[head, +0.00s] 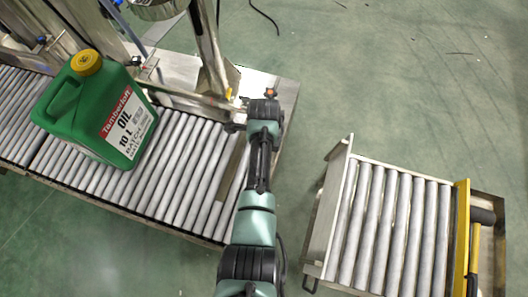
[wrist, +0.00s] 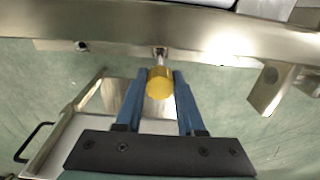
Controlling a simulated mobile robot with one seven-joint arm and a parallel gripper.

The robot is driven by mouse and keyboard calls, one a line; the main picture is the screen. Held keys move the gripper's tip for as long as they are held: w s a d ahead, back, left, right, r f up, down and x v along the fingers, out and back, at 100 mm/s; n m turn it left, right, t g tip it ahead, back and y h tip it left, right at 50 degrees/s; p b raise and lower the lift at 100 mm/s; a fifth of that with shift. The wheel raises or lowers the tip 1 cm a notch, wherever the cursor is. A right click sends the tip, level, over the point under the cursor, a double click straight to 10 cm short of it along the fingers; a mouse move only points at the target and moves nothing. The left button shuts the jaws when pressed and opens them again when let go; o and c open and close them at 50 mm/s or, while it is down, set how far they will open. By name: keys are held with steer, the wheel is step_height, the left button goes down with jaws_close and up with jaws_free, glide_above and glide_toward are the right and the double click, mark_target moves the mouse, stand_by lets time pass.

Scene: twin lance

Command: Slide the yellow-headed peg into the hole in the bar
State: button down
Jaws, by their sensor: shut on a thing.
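The yellow-headed peg (wrist: 160,85) is between the two blue fingers of my gripper (wrist: 161,76) in the wrist view. My gripper is shut on its round yellow head. The peg's short silver shank points away from me, toward the metal bar (wrist: 115,32). The shank's tip meets a dark hole (wrist: 160,50) on the bar's edge; I cannot tell how far in it is. Another small dark hole (wrist: 82,45) shows farther left on the bar. In the head view my gripper (head: 268,97) is at the end of the roller conveyor, and the peg is not clearly visible.
A green oil canister (head: 95,115) with a yellow cap stands on the roller conveyor (head: 185,175). A metal post (head: 208,50) rises beside my gripper. A separate roller cart (head: 390,225) with a yellow edge stands at the right. Green floor between them is clear. A bracket (wrist: 272,88) hangs right of the peg.

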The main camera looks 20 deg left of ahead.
steer(key=shift+f+b, duration=1.3)
steer(key=shift+f, duration=0.45)
steer(key=shift+c, duration=2.2)
jaws_free()
step_height(320, 180, up, 13)
steer(key=p, duration=0.5)
steer(key=shift+p, duration=0.35)
